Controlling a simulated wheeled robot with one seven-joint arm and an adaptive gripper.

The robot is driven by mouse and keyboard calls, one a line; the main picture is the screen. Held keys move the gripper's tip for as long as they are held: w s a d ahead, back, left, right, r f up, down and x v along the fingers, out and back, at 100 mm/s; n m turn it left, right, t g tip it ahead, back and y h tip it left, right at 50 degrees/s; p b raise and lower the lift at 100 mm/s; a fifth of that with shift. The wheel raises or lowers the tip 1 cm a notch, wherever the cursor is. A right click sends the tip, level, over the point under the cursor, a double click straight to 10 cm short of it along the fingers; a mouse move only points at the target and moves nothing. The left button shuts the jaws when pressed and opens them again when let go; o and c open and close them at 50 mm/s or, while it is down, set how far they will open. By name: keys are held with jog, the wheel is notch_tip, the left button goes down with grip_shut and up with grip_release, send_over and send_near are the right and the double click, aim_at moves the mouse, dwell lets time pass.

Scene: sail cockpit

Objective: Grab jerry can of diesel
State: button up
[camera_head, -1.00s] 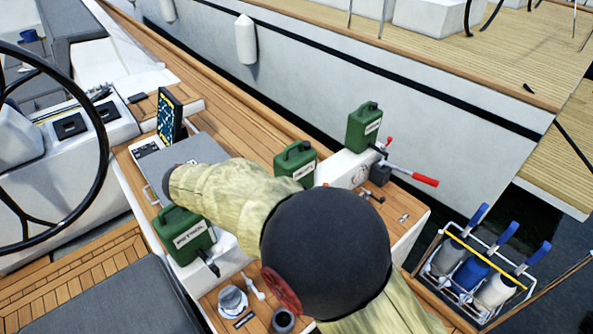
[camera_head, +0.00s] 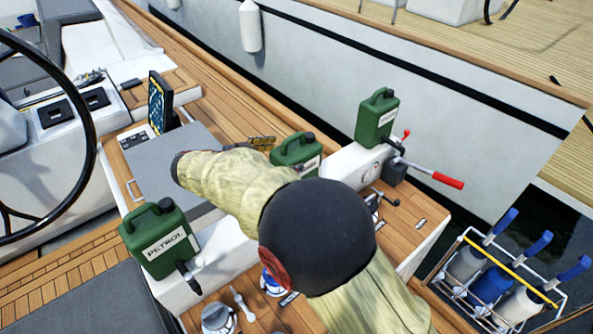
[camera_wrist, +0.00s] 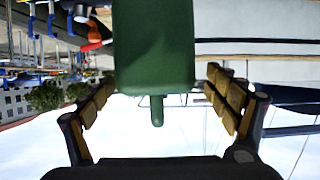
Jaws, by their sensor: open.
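Three green jerry cans show in the head view. The one at left (camera_head: 160,240) is labelled PETROL. The middle one (camera_head: 296,150) stands behind my arm, its label partly covered. The right one (camera_head: 377,121) stands upright on a white box; I cannot read its label. My gripper (camera_head: 262,142) shows only as a small yellow-brown part left of the middle can; my arm hides the rest. In the wrist view, which is upside down, my open fingers (camera_wrist: 157,80) stand either side of a green can (camera_wrist: 153,45), with gaps on both sides.
A steering wheel (camera_head: 85,150) and a dark screen (camera_head: 159,103) are at left. A rack of bottles (camera_head: 490,280) hangs at lower right.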

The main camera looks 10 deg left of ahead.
aim_at(296, 152)
jog(key=b+x, duration=0.1)
jog(key=x, duration=0.3)
jog(key=shift+w+d+f, duration=0.1)
jog(key=shift+w+d, duration=0.1)
jog(key=shift+d, duration=0.2)
jog(key=shift+c, duration=0.5)
jog(key=c, duration=2)
jog(key=shift+r, duration=0.2)
jog(key=shift+c, duration=0.3)
